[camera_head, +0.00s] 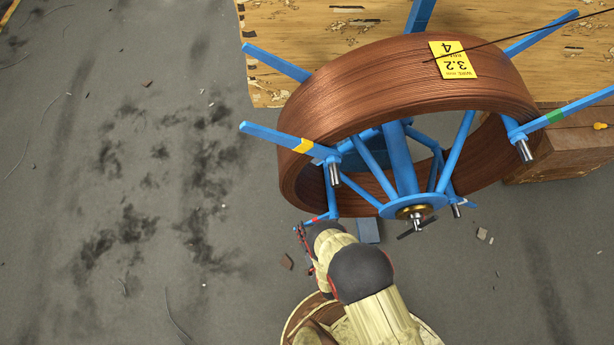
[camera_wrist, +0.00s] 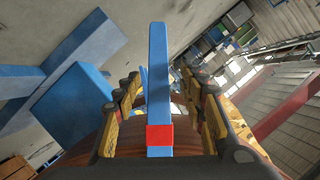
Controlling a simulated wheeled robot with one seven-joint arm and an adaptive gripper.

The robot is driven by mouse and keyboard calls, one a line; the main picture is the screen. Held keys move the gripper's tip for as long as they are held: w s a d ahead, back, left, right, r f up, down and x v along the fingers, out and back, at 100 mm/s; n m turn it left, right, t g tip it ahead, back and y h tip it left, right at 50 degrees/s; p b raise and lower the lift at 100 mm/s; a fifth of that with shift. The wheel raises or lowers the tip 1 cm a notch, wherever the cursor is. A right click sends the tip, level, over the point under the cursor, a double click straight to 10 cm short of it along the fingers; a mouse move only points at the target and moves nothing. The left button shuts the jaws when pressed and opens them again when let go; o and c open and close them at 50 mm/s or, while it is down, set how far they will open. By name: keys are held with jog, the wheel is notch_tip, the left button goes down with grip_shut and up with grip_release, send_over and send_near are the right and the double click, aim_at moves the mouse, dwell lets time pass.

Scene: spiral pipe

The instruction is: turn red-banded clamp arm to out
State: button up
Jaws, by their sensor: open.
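The red-banded clamp arm (camera_wrist: 158,62) is a blue bar with a red band (camera_wrist: 159,135) near its lower end in the wrist view. It stands upright in that picture, between the two finger sets of my gripper (camera_wrist: 161,88). My gripper is open, with its yellow-padded fingers to the left and right of the bar, and no firm grip shows. In the head view the same red-banded arm (camera_head: 321,217) shows small at the lower left of the reel. My gripper (camera_head: 304,238) is beside it, mostly hidden by my own arm.
A coil of copper wire (camera_head: 400,85) with a yellow label (camera_head: 453,60) sits on a blue reel hub (camera_head: 412,207). Other arms bear a yellow band (camera_head: 303,146) and a green band (camera_head: 555,116). A wooden board (camera_head: 310,25) lies behind. The floor at left is open.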

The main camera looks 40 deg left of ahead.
notch_tip(320, 180, up, 10)
jog(key=shift+a, duration=0.15)
dwell(0.7)
dwell(0.4)
